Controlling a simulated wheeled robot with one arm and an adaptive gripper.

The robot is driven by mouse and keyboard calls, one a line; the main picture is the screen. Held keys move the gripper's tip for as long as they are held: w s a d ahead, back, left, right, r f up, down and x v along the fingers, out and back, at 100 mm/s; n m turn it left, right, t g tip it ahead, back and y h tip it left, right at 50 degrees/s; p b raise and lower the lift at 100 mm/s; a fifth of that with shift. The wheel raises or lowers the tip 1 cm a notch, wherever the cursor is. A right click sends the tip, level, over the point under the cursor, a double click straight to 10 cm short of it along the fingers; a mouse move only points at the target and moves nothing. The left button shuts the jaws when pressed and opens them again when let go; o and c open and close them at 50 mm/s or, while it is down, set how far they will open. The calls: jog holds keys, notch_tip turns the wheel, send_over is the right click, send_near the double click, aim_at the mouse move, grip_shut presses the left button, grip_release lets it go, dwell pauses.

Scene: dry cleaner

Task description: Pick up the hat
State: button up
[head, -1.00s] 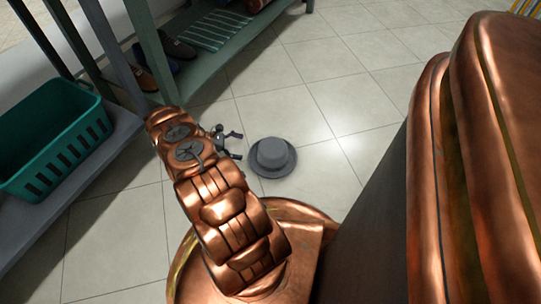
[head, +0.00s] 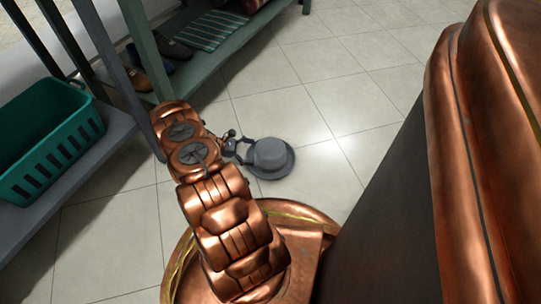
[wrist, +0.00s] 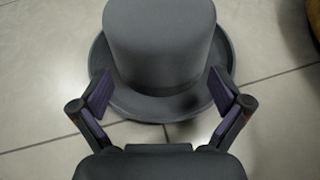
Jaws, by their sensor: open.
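The grey hat (head: 270,157) rests brim-down on the tiled floor, its round crown upright. My gripper (head: 241,149) is at the hat's left edge in the head view. In the wrist view my gripper (wrist: 161,92) is open, with one finger on each side of the near brim. The fingers overlap the brim in the picture; I cannot tell whether they touch it. Nothing is held between them.
A teal basket (head: 52,143) sits on a grey shelf (head: 105,145) at the left. The floor (head: 350,105) beyond and right of the hat is clear.

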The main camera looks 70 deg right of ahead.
grip_shut()
dwell(0.7)
